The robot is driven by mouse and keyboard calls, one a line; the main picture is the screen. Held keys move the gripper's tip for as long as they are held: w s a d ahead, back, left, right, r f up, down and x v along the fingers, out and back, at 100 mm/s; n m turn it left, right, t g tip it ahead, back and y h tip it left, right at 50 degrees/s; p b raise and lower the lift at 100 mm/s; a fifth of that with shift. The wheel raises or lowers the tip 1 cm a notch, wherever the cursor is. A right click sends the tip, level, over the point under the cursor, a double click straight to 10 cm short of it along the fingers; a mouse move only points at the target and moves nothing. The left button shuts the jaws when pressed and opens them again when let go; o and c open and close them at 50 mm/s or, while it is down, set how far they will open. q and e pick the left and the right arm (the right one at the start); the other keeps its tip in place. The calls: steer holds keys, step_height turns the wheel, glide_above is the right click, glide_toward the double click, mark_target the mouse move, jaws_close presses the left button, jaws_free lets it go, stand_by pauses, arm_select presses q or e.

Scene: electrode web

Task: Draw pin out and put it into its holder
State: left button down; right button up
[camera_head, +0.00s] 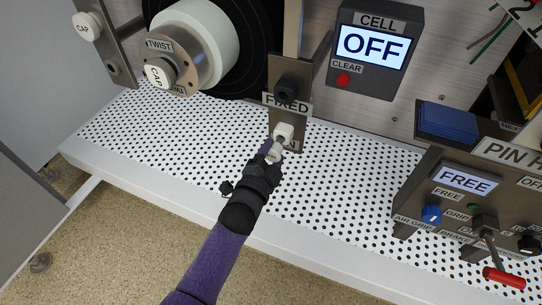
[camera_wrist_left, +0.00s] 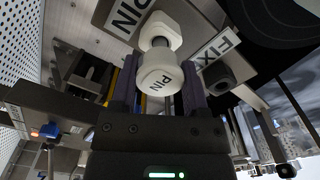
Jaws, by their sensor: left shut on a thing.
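The white pin (camera_head: 274,154) has a round head marked PIN, which shows up close in the left wrist view (camera_wrist_left: 160,78). My left gripper (camera_head: 270,159) is shut on this head, with a finger on each side. A short grey shaft shows between the head and a white block (camera_head: 284,132) on the dark upright plate (camera_head: 277,117) marked FIXED. Whether the shaft still sits in the block cannot be told. At the right is a grey panel with a sign reading PIN H (camera_head: 510,151), cut by the frame edge. My right gripper is not in view.
The panel has a FREE display (camera_head: 464,180), a blue knob (camera_head: 431,214) and a red-handled lever (camera_head: 503,277). A CELL box (camera_head: 375,47) reads OFF. A white roller (camera_head: 207,45) stands left. The perforated white deck (camera_head: 345,190) is clear between plate and panel.

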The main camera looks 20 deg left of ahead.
arm_select(q)
steer(key=shift+w+b, duration=0.5)
steer(key=shift+w, duration=0.45)
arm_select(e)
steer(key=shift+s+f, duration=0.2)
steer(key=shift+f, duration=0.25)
arm_select(q)
jaws_free()
steer(key=shift+s+r+p, duration=0.1)
steer(key=shift+s+p, duration=0.2)
steer(key=shift+p, duration=0.05)
steer(key=s+p, duration=0.4)
steer(key=s, duration=0.5)
steer(key=shift+s+a+p, duration=0.15)
steer(key=shift+s+p, duration=0.05)
steer(key=shift+p, duration=0.2)
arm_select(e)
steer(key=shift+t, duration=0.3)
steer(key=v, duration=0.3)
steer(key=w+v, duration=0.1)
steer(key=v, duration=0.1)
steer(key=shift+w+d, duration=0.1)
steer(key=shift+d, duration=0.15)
